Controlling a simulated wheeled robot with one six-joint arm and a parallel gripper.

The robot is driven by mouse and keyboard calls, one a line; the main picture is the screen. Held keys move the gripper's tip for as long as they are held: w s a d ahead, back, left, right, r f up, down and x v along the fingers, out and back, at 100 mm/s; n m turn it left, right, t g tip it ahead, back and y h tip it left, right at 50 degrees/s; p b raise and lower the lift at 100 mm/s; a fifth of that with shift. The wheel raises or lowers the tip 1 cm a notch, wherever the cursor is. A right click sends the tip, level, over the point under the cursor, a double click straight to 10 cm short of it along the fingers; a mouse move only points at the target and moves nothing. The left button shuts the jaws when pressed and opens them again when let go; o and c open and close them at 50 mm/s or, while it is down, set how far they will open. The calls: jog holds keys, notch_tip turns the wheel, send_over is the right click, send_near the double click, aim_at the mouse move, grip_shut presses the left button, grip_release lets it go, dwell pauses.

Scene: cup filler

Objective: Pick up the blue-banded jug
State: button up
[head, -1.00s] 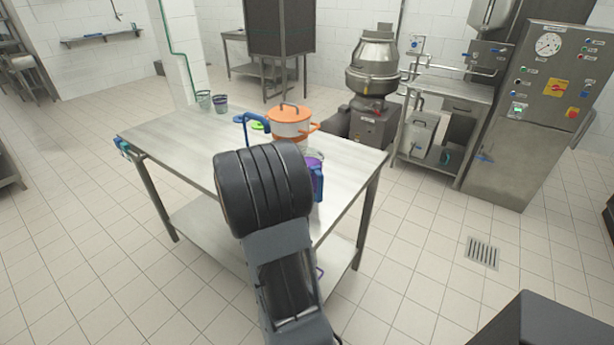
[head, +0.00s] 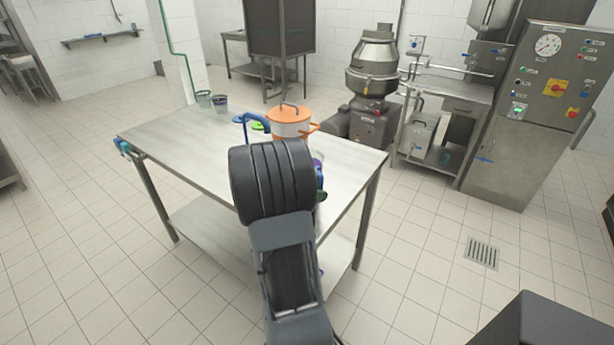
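My arm's dark ribbed link (head: 272,182) fills the middle of the head view and covers part of the table. My gripper is hidden behind it, so its fingers do not show. Just right of the link, a small part of a purple and blue vessel (head: 318,160) shows at the table's right side; most of it is hidden. I cannot tell for sure which vessel is the blue-banded jug.
The steel table (head: 180,150) has clear room on its left half. A mixer (head: 373,70) stands behind.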

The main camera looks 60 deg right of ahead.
grip_shut()
dwell(0.9)
jog(key=shift+r, duration=0.15)
